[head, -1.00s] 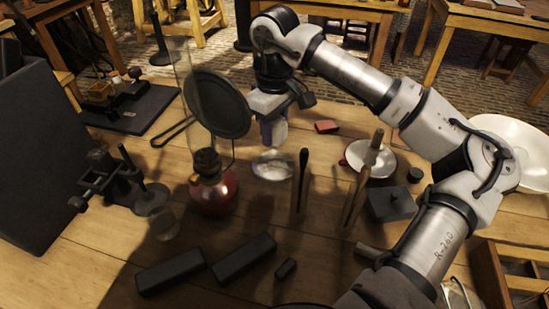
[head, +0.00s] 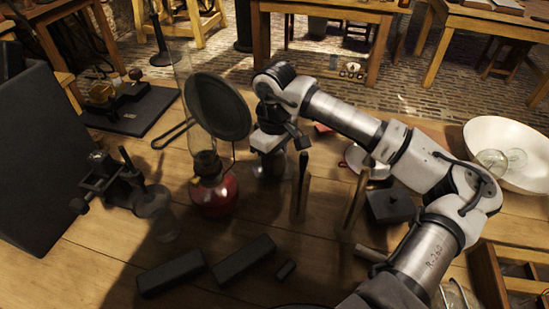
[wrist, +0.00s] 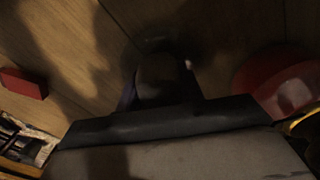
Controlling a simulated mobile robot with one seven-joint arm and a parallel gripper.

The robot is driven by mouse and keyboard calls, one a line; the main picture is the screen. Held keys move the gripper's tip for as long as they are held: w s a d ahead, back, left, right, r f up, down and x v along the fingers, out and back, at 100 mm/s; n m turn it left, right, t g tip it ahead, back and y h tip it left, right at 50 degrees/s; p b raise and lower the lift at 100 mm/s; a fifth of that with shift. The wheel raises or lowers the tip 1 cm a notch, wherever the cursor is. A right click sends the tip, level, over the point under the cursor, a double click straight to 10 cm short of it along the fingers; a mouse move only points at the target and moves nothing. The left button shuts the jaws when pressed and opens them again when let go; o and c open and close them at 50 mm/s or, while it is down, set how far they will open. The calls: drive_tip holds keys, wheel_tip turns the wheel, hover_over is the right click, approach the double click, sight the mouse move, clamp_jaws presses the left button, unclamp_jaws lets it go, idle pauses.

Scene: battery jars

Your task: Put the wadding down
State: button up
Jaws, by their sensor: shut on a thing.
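My gripper (head: 270,164) points down just right of the red-based oil lamp, low over the tabletop. It is shut on the wadding, which is mostly hidden by the fingers and shadow. In the wrist view my gripper (wrist: 162,75) shows as dark fingers over the wood, with only a small pale speck at their right side. I cannot tell whether the wadding touches the table or a pale, glassy dish seen at this spot earlier.
The oil lamp (head: 214,193) with its tall glass and round dark disc stands close at the left. Upright tools (head: 302,185) stand to the right. Dark bars (head: 244,259) lie in front. A red block (wrist: 23,82) lies nearby. A white bowl (head: 510,150) is far right.

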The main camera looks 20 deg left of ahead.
drive_tip(key=shift+f, duration=0.2)
drive_tip(key=o, duration=0.7)
drive_tip(key=shift+r, duration=0.1)
drive_tip(key=shift+o, duration=0.2)
wheel_tip(320, 180, up, 12)
drive_tip(key=shift+r+b, duration=0.2)
drive_tip(key=shift+b, duration=0.2)
